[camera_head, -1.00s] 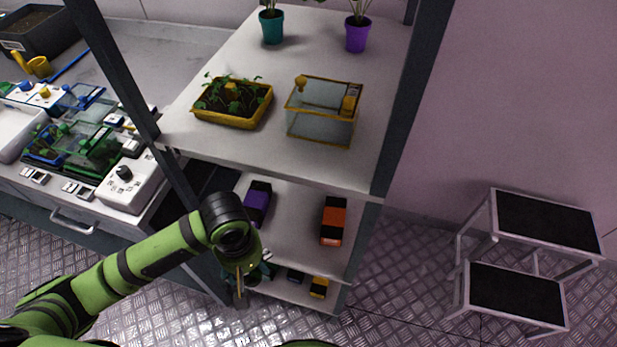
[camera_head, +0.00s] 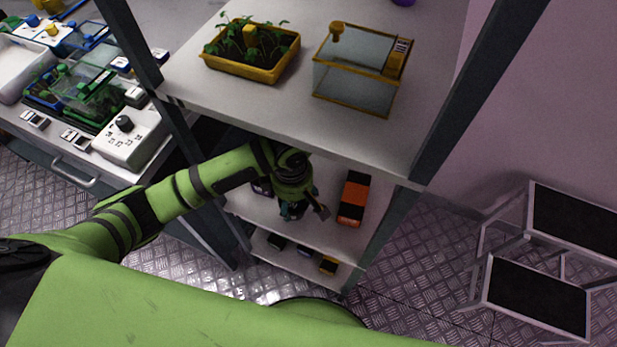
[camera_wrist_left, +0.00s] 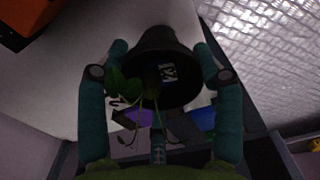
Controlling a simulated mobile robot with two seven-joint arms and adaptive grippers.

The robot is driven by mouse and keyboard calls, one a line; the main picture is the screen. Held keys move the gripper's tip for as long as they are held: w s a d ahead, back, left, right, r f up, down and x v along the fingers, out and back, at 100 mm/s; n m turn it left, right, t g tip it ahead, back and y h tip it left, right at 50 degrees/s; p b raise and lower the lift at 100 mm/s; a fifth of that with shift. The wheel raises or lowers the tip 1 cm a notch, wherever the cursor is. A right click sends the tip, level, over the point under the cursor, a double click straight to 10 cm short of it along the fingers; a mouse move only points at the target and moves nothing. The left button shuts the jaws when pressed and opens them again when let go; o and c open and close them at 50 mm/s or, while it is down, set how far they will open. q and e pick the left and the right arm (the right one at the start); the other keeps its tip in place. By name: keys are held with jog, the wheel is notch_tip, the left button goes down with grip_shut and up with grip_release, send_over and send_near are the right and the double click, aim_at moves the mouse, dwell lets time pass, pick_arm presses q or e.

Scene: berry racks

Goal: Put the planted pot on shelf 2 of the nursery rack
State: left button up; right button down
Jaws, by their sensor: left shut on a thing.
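My left gripper (camera_head: 298,208) reaches in over the middle shelf (camera_head: 335,230) of the nursery rack, below the top shelf in view. In the left wrist view its teal fingers (camera_wrist_left: 161,62) are shut on a dark pot (camera_wrist_left: 178,88) with a small white label. Green leaves and thin stems (camera_wrist_left: 122,88) of the plant show beside it. In the head view the pot is mostly hidden by the gripper. I cannot tell whether the pot touches the shelf. My right gripper is not in view.
An orange and black box (camera_head: 353,198) stands right of the gripper on that shelf. A purple box (camera_head: 262,187) is partly hidden at its left. Above are a yellow planter tray (camera_head: 262,74) and a glass tank (camera_head: 355,92). A dark rack post (camera_head: 385,240) stands at right.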

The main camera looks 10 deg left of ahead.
pick_arm(q)
jog(key=shift+w+d+f+b, duration=0.2)
jog(key=shift+w+f, duration=0.4)
jog(key=shift+w, duration=0.65)
jog(key=shift+w+d+f+b, duration=0.1)
jog(key=shift+w+d+f, duration=0.15)
jog(key=shift+w+f, duration=0.65)
jog(key=shift+w+d+f+b, duration=0.1)
jog(key=shift+w+d+f, duration=0.15)
jog(key=shift+w, duration=1.3)
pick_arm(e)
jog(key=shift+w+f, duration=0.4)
pick_arm(q)
jog(key=o, duration=1.1)
jog(key=shift+f, duration=0.1)
jog(key=shift+o, duration=0.2)
notch_tip(320, 180, up, 8)
jog(key=shift+p, duration=0.4)
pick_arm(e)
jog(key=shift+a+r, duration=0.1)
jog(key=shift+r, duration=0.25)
pick_arm(q)
jog(key=shift+f, duration=0.15)
